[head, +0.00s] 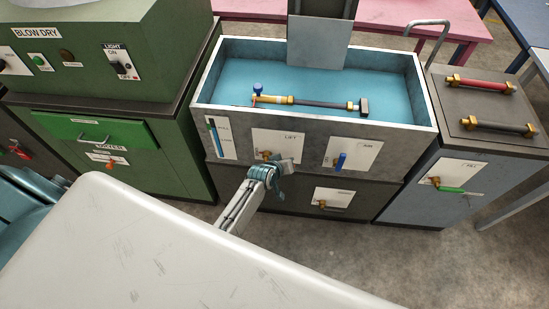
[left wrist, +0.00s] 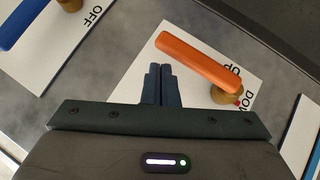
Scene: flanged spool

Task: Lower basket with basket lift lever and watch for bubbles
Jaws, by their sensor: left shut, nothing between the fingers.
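The LIFT panel (head: 278,141) is on the front of the grey tank (head: 225,123), with a brass pivot (head: 265,154) at its lower left. My left gripper (head: 286,166) is in front of this panel. In the left wrist view my left gripper (left wrist: 161,72) has its fingers together and empty. The orange lift lever (left wrist: 197,61) lies diagonally just beyond the fingertips, running down to its brass pivot (left wrist: 226,94). I cannot tell if they touch. The tank's blue water (head: 370,80) shows no bubbles. I cannot make out a basket. My right gripper is not in view.
A hose-like part with brass fittings (head: 310,102) lies in the tank. A grey plate (head: 318,42) stands at its back. A blue lever (head: 341,161) is right of the lift panel. Green cabinets (head: 110,50) stand left, a grey unit (head: 455,115) right.

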